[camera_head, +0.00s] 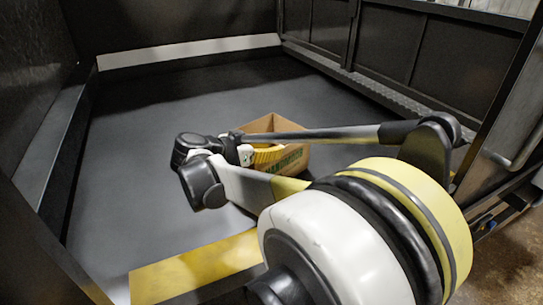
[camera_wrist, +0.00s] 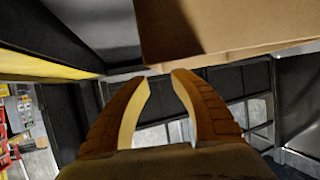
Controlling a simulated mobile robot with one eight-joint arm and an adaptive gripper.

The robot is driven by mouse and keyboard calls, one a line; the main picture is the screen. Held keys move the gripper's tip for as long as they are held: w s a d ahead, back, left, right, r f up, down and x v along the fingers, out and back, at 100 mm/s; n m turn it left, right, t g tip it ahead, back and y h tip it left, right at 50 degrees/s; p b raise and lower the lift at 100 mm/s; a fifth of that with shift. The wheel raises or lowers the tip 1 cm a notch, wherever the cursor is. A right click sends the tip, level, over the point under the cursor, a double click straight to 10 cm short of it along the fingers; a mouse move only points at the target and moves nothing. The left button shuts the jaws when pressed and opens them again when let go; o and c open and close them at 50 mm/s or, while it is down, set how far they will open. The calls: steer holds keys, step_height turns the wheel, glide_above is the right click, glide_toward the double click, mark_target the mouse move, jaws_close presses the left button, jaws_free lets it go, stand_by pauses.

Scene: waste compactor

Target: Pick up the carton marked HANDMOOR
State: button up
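The carton (camera_head: 292,158) is an open brown cardboard box on the dark floor of the compactor, with green lettering on its near side. The lettering is partly hidden and too small to read fully. My gripper (camera_head: 267,155) is at the carton's near left side in the head view, with its yellow fingers partly covering it. In the wrist view my gripper (camera_wrist: 162,74) is open, with nothing between its fingertips. A brown cardboard surface of the carton (camera_wrist: 235,25) fills the upper right, just past the fingertips. I cannot tell whether they touch.
Dark metal walls (camera_head: 165,20) enclose the floor (camera_head: 140,150) at the left and back. A yellow strip (camera_head: 190,272) marks the near edge. A black side panel (camera_head: 440,55) runs along the right. The floor left of the carton is clear.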

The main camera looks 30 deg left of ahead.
steer(key=b+x, duration=0.1)
steer(key=x, duration=0.5)
steer(key=shift+d+f, duration=0.1)
steer(key=shift+f, duration=0.15)
steer(key=shift+s+r, duration=0.1)
jaws_close()
